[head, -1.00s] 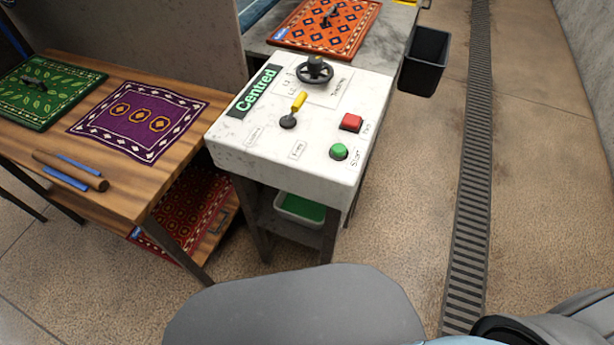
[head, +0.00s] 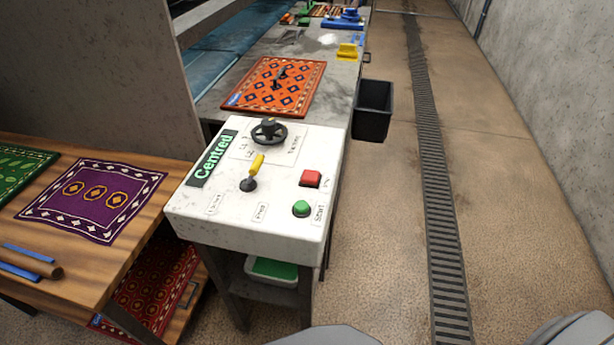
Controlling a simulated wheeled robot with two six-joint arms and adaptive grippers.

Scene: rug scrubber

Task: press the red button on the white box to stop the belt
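The white box (head: 225,213) stands in the middle of the head view, on a dark-legged stand. The square red button (head: 311,178) is on its top near the right edge. A round green button (head: 301,208) labelled Start sits just in front of it. A yellow-handled lever (head: 256,166), a black handwheel (head: 269,131) and a green "Centred" display (head: 212,158) are also on top. Nothing touches the red button. Neither of my grippers shows in the head view; only grey parts of mine show at the bottom edge.
A wooden table (head: 119,251) with a purple rug (head: 92,198) and a green rug stands at left. Behind the box, an orange rug (head: 277,87) lies on a grey bench. A black bin (head: 373,111) hangs at its right. The floor (head: 375,230) right of the box is open, with a drain grate (head: 437,190).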

